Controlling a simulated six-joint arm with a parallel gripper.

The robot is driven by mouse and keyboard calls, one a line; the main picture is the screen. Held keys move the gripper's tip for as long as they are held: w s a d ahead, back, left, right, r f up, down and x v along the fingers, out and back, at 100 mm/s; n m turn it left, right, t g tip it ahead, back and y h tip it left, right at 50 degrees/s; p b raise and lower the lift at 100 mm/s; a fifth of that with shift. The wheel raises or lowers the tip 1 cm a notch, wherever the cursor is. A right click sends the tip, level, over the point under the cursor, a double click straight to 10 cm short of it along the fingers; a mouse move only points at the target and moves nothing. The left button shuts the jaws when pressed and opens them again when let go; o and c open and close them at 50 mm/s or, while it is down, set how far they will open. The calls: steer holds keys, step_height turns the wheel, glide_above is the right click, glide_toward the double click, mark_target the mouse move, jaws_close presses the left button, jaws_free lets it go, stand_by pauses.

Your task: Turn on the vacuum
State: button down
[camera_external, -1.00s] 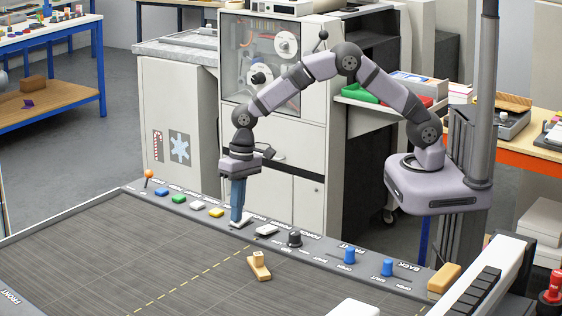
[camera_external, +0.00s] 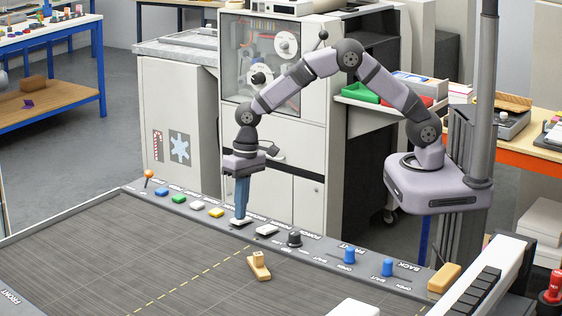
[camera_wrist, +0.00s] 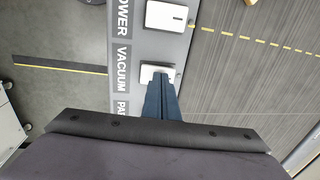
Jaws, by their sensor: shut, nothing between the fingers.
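The vacuum switch (camera_wrist: 150,70) is a white rocker beside the VACUUM label (camera_wrist: 124,70) in the wrist view.
The white power switch (camera_wrist: 166,16) lies close by. The strip also holds a black knob (camera_external: 294,239), blue knobs (camera_external: 350,256), coloured buttons (camera_external: 179,199) and an orange-topped lever (camera_external: 149,176). A wooden block (camera_external: 259,267) stands on the dark table surface (camera_external: 120,250).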

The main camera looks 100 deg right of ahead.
steer(key=shift+r, duration=0.1)
steer(key=r+p, duration=0.1)
steer(key=r, duration=0.1)
steer(key=r+p, duration=0.2)
steer(key=shift+s+d, duration=0.2)
steer(key=shift+d+r, duration=0.1)
steer(key=shift+r, duration=0.25)
step_height(320, 180, up, 9)
steer(key=s+d+b, duration=0.1)
steer(key=b, duration=0.2)
steer(key=a+b, duration=0.1)
steer(key=b, duration=0.3)
steer(key=shift+w+r, duration=0.1)
steer(key=shift+w, duration=0.25)
